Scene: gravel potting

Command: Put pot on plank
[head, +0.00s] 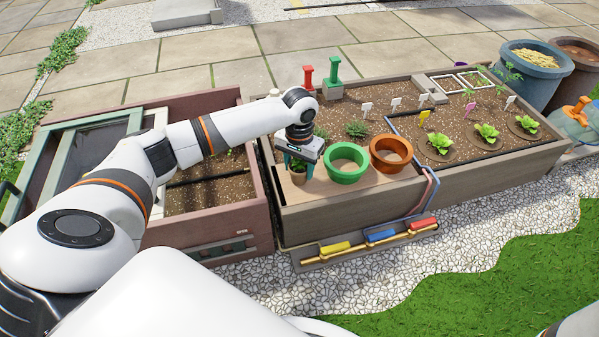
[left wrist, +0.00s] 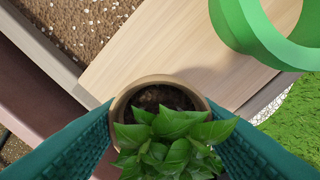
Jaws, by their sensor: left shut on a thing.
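A small brown pot (left wrist: 136,97) with dark soil and a leafy green plant (left wrist: 170,140) is between the teal fingers of my left gripper (left wrist: 160,112), which is shut on it. In the head view the pot (head: 298,177) is at the left end of the pale wooden plank (head: 310,190). In the left wrist view the pot overlaps the edge of the plank (left wrist: 165,45). The pot's base is hidden in the wrist view, so I cannot tell whether it touches the plank. My right gripper is out of view.
A green pot (head: 347,176) and an orange pot (head: 391,166) stand right of the held pot. The planter (head: 480,167) behind holds gravelly soil, seedlings and labels. Red and green tools (head: 334,72) stand at its back. A reddish box (head: 262,222) lies left.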

